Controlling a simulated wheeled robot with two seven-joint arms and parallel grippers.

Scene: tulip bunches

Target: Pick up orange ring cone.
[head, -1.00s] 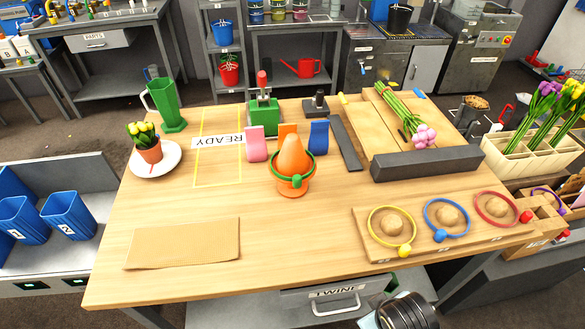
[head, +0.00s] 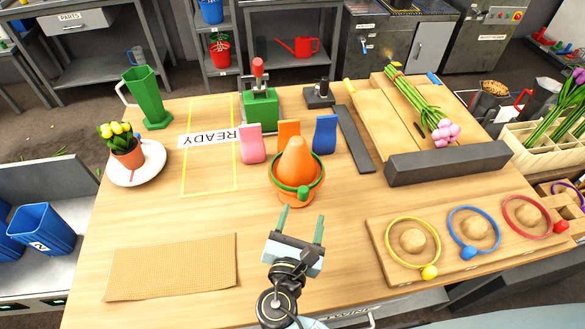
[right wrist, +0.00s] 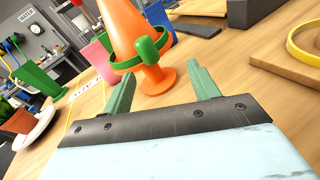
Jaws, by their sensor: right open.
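The orange ring cone (head: 296,160) stands upright near the middle of the table, with a green ring (head: 318,184) around its lower part. The ring's green knob (head: 303,192) faces me. The cone also shows in the right wrist view (right wrist: 122,28), just beyond the fingers, with its round orange foot (right wrist: 158,80) on the table. My right gripper (head: 301,222) is open and empty, a short way in front of the cone on my side. Its two green fingers (right wrist: 163,88) point toward the cone's foot and appear apart from it. My left gripper is not in view.
Pink (head: 252,144), orange (head: 288,134) and blue (head: 325,134) blocks stand close behind the cone. A board (head: 465,272) with yellow, blue and red rings lies at the right. A dark grey bar (head: 447,163) lies behind it. A tan mat (head: 170,268) lies front left.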

